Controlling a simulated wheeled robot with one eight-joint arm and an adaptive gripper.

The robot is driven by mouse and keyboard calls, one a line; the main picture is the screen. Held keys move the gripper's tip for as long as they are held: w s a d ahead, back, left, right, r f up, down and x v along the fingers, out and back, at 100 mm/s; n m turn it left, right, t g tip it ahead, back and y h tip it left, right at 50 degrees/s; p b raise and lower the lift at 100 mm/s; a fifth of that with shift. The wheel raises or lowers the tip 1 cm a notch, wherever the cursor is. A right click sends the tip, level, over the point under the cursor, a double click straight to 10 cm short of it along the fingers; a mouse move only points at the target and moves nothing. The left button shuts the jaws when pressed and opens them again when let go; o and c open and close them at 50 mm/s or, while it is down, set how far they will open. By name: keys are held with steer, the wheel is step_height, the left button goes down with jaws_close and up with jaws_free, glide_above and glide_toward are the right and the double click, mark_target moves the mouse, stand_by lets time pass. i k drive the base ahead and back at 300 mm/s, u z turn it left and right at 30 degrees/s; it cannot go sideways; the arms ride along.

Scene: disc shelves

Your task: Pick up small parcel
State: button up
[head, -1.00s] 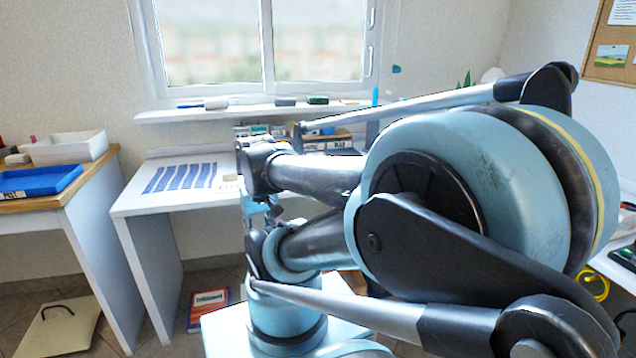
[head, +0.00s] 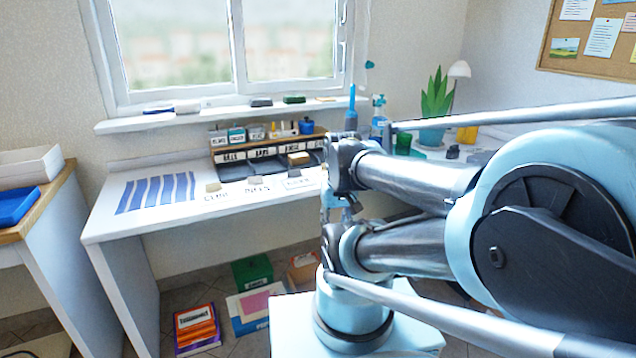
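Several small blocks lie on the white desk (head: 110,215) in the head view. A small brown box (head: 299,158), which may be the small parcel, sits at the right front of the labelled rack (head: 225,160). A beige block (head: 213,187) and a grey block (head: 255,180) lie in front of the rack, by written labels. I cannot tell for sure which is the parcel. My gripper (head: 336,208) hangs by the desk's right part, below and right of the brown box and apart from it. Its fingers are small and partly hidden by my arm, so their opening is unclear.
Striped blue marks (head: 157,192) cover the desk's left part. A plant (head: 437,105) and bottles stand at the back right. A book (head: 197,328) and a green box (head: 252,271) are on the floor below. The left table holds a blue tray (head: 15,205).

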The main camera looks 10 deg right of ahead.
mark_target(297, 158)
steer(key=z, duration=0.05)
steer(key=i, duration=1)
